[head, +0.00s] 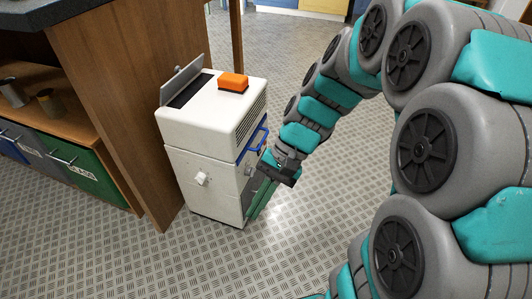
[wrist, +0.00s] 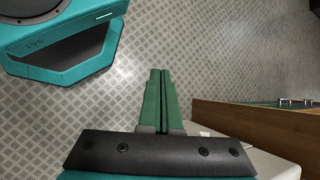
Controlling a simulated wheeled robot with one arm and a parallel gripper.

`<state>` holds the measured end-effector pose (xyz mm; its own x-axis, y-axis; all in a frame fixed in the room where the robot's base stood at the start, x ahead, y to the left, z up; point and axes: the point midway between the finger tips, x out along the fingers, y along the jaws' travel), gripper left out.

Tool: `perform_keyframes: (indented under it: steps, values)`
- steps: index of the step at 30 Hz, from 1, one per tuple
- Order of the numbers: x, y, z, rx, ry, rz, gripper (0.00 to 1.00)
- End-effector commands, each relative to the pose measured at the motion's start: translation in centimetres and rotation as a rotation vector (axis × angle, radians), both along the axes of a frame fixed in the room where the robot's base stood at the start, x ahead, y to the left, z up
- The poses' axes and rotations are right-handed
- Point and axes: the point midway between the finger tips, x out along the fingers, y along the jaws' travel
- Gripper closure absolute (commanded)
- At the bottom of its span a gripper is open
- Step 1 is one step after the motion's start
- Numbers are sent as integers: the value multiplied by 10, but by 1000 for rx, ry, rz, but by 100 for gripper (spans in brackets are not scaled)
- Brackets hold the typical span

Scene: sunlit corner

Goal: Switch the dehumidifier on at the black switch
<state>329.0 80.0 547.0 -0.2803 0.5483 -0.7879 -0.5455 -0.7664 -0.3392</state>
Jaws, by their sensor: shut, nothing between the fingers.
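The dehumidifier is a white box (head: 205,150) standing on the floor in the head view. It has an orange block (head: 233,82) on top, a raised grey flap by a dark slot, a white knob (head: 202,179) on its front and a blue handle (head: 252,146) on its right side. I cannot make out the black switch; my gripper and wrist cover part of the right side. My gripper (head: 256,205) points down beside that side, its green fingers shut and empty. In the wrist view the fingers (wrist: 161,75) are together over bare floor, with a white corner (wrist: 272,164) at lower right.
A wooden counter (head: 130,100) stands close on the dehumidifier's left, with metal cups on its shelf and a green bin (head: 85,175) below. Its wooden side (wrist: 255,125) shows in the wrist view. The patterned metal floor (head: 300,230) is clear in front and to the right.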

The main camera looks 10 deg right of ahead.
Motion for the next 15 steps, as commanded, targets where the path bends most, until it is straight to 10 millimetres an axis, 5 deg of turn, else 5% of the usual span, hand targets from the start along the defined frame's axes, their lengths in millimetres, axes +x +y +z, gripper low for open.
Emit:
perform_keyframes:
  steps: [8,15]
  values:
    - [81,-4,-30,206,140,-278,100]
    - [151,-31,-61,380,251,-528,100]
